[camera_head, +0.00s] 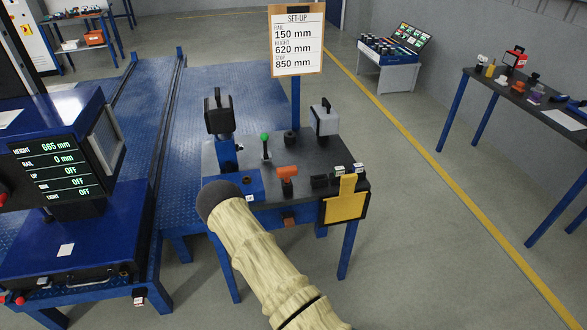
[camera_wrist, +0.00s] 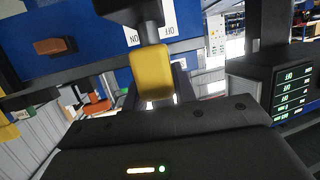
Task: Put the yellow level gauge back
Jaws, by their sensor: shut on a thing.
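A yellow flat plate with a narrow upright stem, which looks like the level gauge (camera_head: 343,207), sits against a black backing at the bench's front right corner. In the wrist view, my gripper (camera_wrist: 154,92) is shut on a yellow block-shaped handle (camera_wrist: 152,72). This handle is on a grey stem that joins a black part, next to a blue panel with ON and OFF labels. In the head view, my sleeved arm's dark rounded end covers the bench's front left corner and hides the gripper and handle. The yellow plate stands apart from my arm, to its right.
The small bench (camera_head: 330,150) carries a green-topped lever (camera_head: 265,140), an orange-topped lever (camera_head: 287,171) and a black device (camera_head: 218,115). A set-up sign (camera_head: 297,40) stands behind. The blue machine's display (camera_head: 50,167) is at left.

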